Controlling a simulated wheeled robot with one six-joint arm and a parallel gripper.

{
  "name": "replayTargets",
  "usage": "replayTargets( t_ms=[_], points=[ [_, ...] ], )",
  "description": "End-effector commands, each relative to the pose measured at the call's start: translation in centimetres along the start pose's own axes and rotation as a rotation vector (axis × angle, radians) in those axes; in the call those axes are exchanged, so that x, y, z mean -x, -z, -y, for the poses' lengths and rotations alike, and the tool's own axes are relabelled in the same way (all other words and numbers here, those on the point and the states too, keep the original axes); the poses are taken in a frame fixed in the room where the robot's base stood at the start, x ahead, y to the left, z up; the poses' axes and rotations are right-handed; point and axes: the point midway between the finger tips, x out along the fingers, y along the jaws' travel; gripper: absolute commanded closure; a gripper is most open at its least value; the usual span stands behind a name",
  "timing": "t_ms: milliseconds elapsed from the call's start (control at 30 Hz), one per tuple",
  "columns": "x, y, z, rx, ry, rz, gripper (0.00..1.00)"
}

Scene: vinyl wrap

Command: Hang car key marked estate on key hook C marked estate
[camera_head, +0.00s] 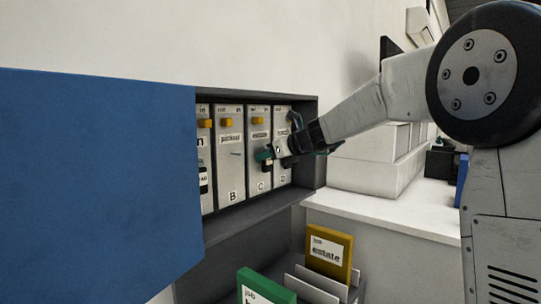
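An open key cabinet (310,150) shows tall panels, with letters B, C and D readable. The panel marked C (258,180) has a yellow hook (258,121) near its top and a small label under it, too small to read surely. My gripper (270,154) reaches in from the right, in front of panels C and D, below the hook of C. Small dark, teal and pale parts show at its tip. I cannot tell whether they are its fingers or the estate car key, nor whether the fingers are closed. My gripper hides part of panel D.
The blue cabinet door (95,180) stands open at left. A dark key with a tag (203,180) hangs on the leftmost panel. Below, a rack holds a yellow "job estate" card (328,254) and a green card (262,287). A white counter (390,217) lies at right.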

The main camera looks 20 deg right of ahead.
Motion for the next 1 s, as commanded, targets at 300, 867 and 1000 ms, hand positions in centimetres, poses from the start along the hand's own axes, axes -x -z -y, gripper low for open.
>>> replayTargets(
  t_ms=[300,867,1000],
  points=[
    [1.9,0.2,-0.1,-0.002,-0.003,-0.001,0.42],
    [8.8,-0.1,0.0,0.008,0.002,0.006,0.42],
    [8.8,0.3,-0.4,0.148,-0.020,-0.009,0.42]
  ],
)
